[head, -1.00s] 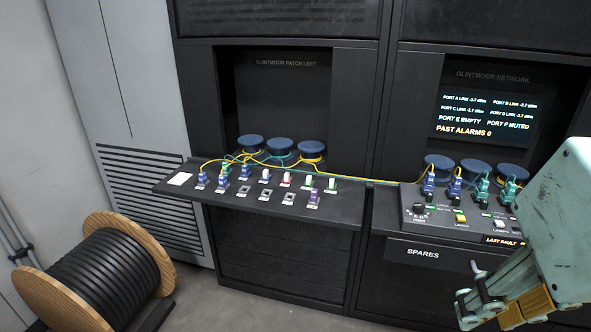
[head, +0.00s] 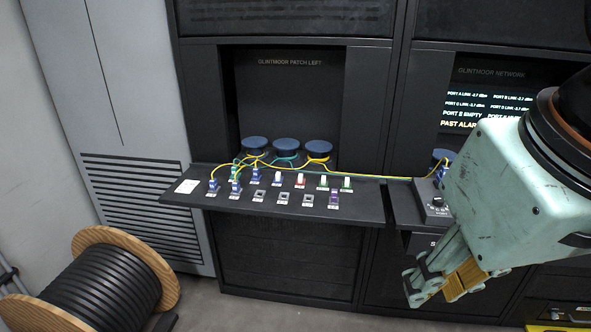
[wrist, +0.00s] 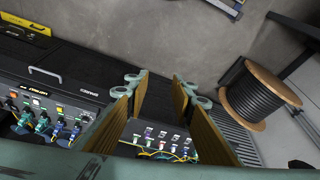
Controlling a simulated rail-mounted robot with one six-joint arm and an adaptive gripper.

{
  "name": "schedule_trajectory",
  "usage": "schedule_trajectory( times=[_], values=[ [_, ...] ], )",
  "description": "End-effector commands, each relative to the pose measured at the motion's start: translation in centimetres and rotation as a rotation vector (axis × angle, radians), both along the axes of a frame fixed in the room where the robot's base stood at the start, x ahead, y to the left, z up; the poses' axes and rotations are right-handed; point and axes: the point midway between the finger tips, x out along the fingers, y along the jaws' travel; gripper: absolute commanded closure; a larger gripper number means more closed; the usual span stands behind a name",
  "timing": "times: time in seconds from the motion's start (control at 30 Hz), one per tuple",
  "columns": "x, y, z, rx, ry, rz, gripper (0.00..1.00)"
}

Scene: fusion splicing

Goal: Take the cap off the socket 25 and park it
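The patch shelf (head: 230,204) under the "Glintmoor Patch Left" sign holds rows of small sockets. The back row has several upright caps, among them a white one (head: 277,178), a red-and-white one (head: 300,181) and a green-and-white one (head: 347,184). The labels are too small to read, so I cannot tell which socket is 25. My gripper (head: 425,290) is in front and to the right of the shelf, apart from it. In the wrist view my gripper (wrist: 160,85) is open and empty, with the shelf sockets beyond its fingers.
Blue connectors (head: 235,187) with yellow and teal cables fill the shelf's left part. A purple part (head: 334,197) stands at the front right, beside empty-looking square sockets (head: 284,198). Blue round spools (head: 286,147) stand behind. A wooden cable drum (head: 110,280) is on the floor at left.

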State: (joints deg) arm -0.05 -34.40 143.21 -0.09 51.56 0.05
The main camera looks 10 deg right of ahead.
Motion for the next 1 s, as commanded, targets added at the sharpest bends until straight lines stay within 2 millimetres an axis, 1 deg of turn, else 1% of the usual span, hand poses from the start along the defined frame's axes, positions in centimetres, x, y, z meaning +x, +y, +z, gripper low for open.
schedule_trajectory(
  times=[0.4, 0.47, 0.67, 0.87, 1.0],
  values=[
    [0.0, 0.0, 0.0, 0.0, 0.0, 0.0, 0.77],
    [0.0, 0.0, 0.0, 0.0, 0.0, 0.0, 0.74],
    [0.4, 0.0, 0.4, -0.003, 0.002, 0.008, 0.74],
    [2.0, 0.0, 1.6, -0.012, 0.011, 0.033, 0.74],
    [3.9, 0.0, 3.0, -0.023, 0.021, 0.066, 0.74]
  ],
)
